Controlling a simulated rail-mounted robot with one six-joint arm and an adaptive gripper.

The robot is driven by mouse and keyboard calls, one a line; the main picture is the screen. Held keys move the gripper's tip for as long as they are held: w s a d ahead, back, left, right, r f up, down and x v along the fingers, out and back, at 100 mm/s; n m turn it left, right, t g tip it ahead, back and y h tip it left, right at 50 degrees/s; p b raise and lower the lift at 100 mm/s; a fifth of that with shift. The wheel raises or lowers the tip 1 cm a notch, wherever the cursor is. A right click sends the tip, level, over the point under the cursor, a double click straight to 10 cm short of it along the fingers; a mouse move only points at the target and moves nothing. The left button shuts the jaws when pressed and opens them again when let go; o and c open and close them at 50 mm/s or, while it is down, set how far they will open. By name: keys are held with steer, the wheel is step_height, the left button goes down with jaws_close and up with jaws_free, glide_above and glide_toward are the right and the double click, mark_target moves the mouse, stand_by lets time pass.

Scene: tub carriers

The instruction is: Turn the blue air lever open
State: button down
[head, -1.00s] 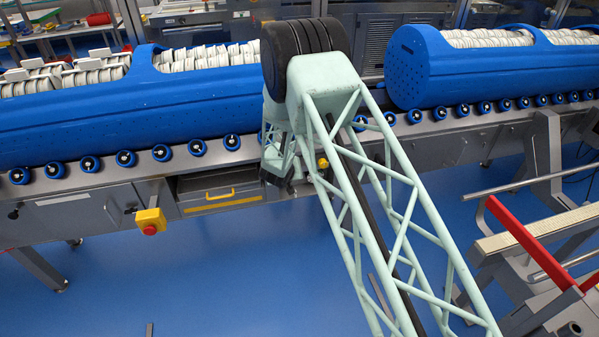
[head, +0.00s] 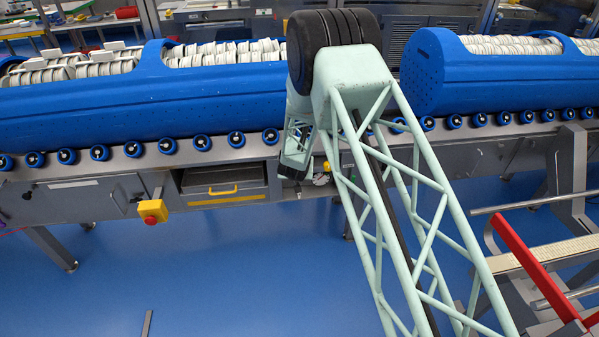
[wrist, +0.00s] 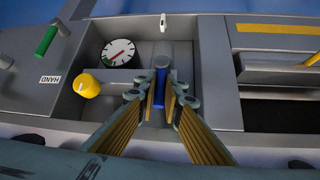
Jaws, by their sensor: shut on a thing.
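The blue air lever (wrist: 159,88) stands between my gripper's fingers in the wrist view, in a recessed grey panel (wrist: 210,104). It looks roughly in line with the fingers. My gripper (wrist: 160,101) is shut on it, with a finger against each side. The lever's lower end is partly hidden by the fingers. In the head view my arm covers the lever, and my gripper's tips cannot be made out there.
Beside the lever are a round gauge (wrist: 118,52) and a yellow knob (wrist: 87,84). A green handle (wrist: 47,39) is further left. A drawer (head: 222,183) and a yellow box with a red button (head: 152,211) lie left of my arm. Blue tubs (head: 140,100) rest on rollers above.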

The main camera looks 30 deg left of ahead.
steer(key=shift+w, duration=0.15)
steer(key=c, duration=2.7)
jaws_free()
steer(key=shift+c, duration=0.2)
steer(key=shift+s+r, duration=0.1)
steer(key=shift+s, duration=0.1)
steer(key=v, duration=1.1)
steer(key=shift+s+r, duration=0.2)
steer(key=shift+d, duration=0.15)
steer(key=shift+r, duration=0.1)
